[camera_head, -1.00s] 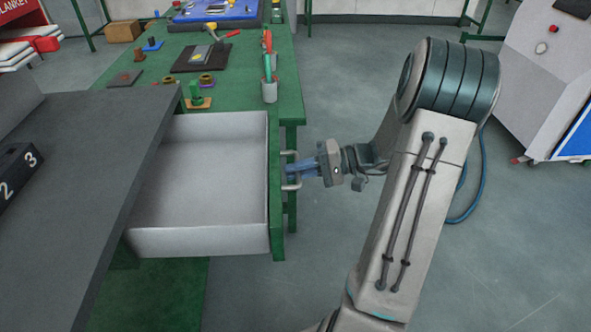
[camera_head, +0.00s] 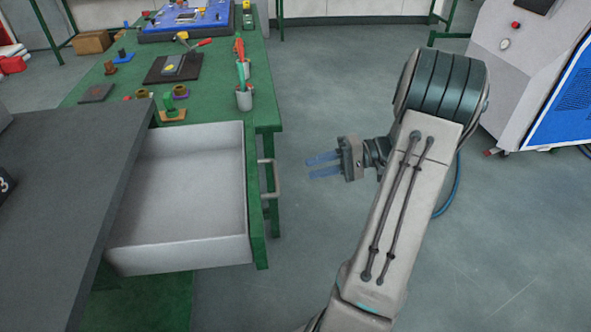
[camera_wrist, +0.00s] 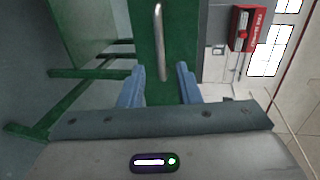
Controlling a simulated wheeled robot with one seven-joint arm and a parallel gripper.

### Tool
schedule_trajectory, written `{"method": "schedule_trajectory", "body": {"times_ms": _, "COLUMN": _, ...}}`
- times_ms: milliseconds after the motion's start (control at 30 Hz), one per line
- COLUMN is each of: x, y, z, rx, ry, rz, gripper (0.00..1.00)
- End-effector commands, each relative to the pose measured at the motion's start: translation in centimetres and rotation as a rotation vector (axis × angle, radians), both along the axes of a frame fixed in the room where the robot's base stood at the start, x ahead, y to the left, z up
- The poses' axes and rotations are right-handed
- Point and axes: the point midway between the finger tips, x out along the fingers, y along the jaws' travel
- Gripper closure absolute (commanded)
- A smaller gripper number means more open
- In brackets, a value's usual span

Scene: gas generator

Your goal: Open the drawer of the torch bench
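The drawer (camera_head: 185,190) of the torch bench is pulled well out and looks empty inside. Its green front carries a metal bar handle (camera_head: 270,178), which also shows in the wrist view (camera_wrist: 160,40). My gripper (camera_head: 308,167) is to the right of the handle, apart from it, with its two blue fingers spread and nothing between them. In the wrist view my gripper (camera_wrist: 158,82) is open, with the handle ahead between the lines of the fingers.
The green bench top (camera_head: 215,95) holds a cup of tools (camera_head: 244,97), a dark plate and small fittings. A dark grey surface (camera_head: 60,180) stands at the left, beside the drawer. A white and blue machine (camera_head: 540,80) stands at the right. The floor around my gripper is clear.

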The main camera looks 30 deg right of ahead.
Motion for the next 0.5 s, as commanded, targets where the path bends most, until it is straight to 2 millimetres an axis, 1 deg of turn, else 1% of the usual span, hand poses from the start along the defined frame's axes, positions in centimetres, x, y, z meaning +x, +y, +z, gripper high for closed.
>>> {"method": "schedule_trajectory", "body": {"times_ms": 33, "x": -0.3, "y": -0.8, "z": 0.2, "rx": 0.000, "ry": 0.001, "rz": -0.002, "gripper": 0.70}}
{"method": "schedule_trajectory", "body": {"times_ms": 100, "x": -0.6, "y": -1.7, "z": 0.4, "rx": -0.001, "ry": 0.001, "rz": -0.001, "gripper": 0.70}}
{"method": "schedule_trajectory", "body": {"times_ms": 200, "x": -0.9, "y": -2.5, "z": 0.6, "rx": 0.000, "ry": 0.001, "rz": -0.001, "gripper": 0.70}}
{"method": "schedule_trajectory", "body": {"times_ms": 300, "x": -1.0, "y": -2.8, "z": 0.6, "rx": 0.000, "ry": 0.001, "rz": 0.000, "gripper": 0.70}}
{"method": "schedule_trajectory", "body": {"times_ms": 500, "x": -1.1, "y": -2.8, "z": 0.6, "rx": 0.000, "ry": 0.001, "rz": 0.001, "gripper": 0.70}}
